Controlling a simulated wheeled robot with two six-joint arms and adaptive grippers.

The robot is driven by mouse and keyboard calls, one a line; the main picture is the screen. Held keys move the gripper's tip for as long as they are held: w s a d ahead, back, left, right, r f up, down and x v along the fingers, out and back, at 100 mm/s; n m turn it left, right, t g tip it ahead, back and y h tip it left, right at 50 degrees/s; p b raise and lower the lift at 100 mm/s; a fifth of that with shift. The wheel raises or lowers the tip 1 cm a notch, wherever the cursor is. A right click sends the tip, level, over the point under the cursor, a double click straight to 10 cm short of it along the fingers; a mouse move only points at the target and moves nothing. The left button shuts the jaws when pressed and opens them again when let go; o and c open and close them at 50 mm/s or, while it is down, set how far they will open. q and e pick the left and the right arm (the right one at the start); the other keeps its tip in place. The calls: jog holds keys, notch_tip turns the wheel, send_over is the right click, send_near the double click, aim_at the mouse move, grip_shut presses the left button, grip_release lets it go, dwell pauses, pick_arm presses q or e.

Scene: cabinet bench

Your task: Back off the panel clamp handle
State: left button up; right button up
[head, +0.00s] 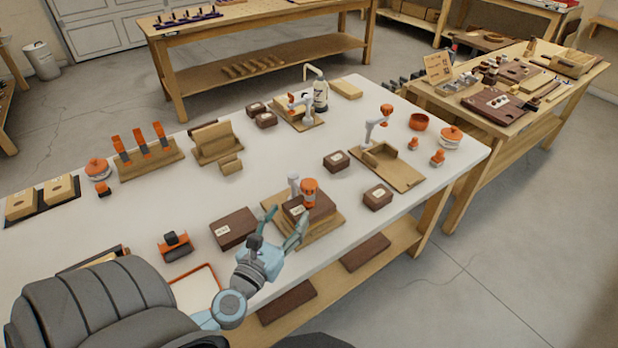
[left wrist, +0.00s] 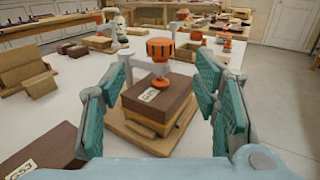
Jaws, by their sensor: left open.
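The panel clamp has an orange handle (head: 309,188) on a grey post and arm. A dark brown labelled panel (head: 318,207) lies under it on a wooden base (head: 330,222). In the left wrist view the orange handle (left wrist: 160,49) stands above the panel (left wrist: 157,97), and its orange foot appears to rest on the panel top. My left gripper (head: 286,220) is open and empty, just in front of the clamp. In the left wrist view its teal fingers (left wrist: 157,78) stand wide apart on either side of the panel, apart from the handle. My right gripper is not in view.
A dark labelled block (head: 233,228) lies left of the clamp, and another (head: 377,196) lies to its right. A second clamp (head: 388,160) with an orange knob stands at the right. An orange-and-black holder (head: 175,246) sits at the left front. Bare white bench top (head: 265,180) lies behind.

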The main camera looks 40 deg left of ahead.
aim_at(306, 190)
pick_arm(q)
jog(key=p+x, duration=0.1)
jog(key=x, duration=1.1)
jog(key=shift+w, duration=0.25)
jog(key=shift+c, duration=0.4)
jog(key=c, duration=1.1)
jog(key=shift+n+y, duration=0.3)
jog(key=shift+y, duration=0.1)
